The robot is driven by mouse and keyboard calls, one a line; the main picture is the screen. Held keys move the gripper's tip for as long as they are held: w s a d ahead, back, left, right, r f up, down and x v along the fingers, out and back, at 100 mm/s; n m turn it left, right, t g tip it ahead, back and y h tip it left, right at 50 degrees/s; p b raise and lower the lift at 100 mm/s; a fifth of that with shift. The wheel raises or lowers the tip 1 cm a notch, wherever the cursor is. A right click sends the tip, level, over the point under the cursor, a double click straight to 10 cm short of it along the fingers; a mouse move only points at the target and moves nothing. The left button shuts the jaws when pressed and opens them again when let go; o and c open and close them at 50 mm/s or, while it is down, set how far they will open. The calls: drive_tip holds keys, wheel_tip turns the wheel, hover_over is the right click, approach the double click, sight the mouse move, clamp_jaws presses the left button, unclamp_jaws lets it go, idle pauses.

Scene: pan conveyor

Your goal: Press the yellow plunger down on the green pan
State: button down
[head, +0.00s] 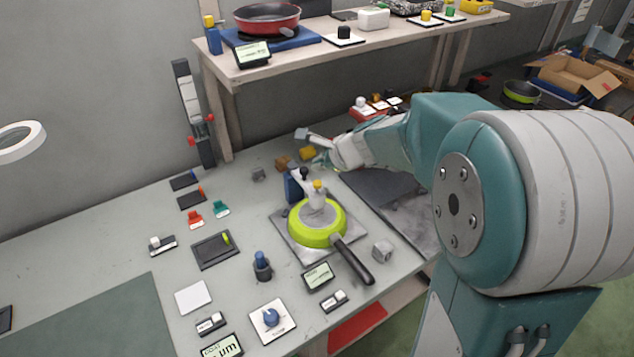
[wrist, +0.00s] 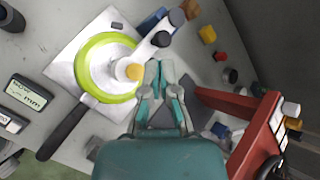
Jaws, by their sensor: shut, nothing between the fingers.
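The green pan (head: 308,237) sits on a square metal plate on the bench, its black handle pointing toward the front right. In the wrist view the pan (wrist: 84,68) is at the upper left. The yellow plunger (head: 318,184) tops a pale cylinder over the pan's middle; it also shows in the wrist view (wrist: 134,72). My gripper (wrist: 160,68) is shut and empty, its teal fingertips just right of the plunger in the wrist view, apart from it as far as I can tell. In the head view my gripper (head: 322,160) is small, behind the plunger.
A blue post with a dark knob (head: 304,173) stands close behind the plunger. A grey metal cube (head: 382,250) lies right of the pan and a display (head: 319,276) in front. A red stand (wrist: 262,130) is at the right in the wrist view. The bench's left is freer.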

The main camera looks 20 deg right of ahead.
sight(320, 185)
wheel_tip(320, 185, down, 2)
drive_tip(key=shift+a, duration=0.15)
drive_tip(key=shift+d+f, duration=0.2)
drive_tip(key=shift+f, duration=0.2)
drive_tip(key=shift+a, duration=0.1)
drive_tip(key=shift+f, duration=0.2)
idle(0.9)
drive_tip(key=shift+f, duration=0.15)
drive_tip(key=shift+f, duration=0.95)
idle(1.1)
drive_tip(key=shift+s+f, duration=0.25)
drive_tip(key=shift+f, duration=0.25)
idle(0.5)
drive_tip(key=shift+r, duration=0.1)
drive_tip(key=shift+w+r, duration=0.15)
drive_tip(key=shift+r, duration=0.65)
drive_tip(key=shift+w+r, duration=0.1)
drive_tip(key=shift+r, duration=0.7)
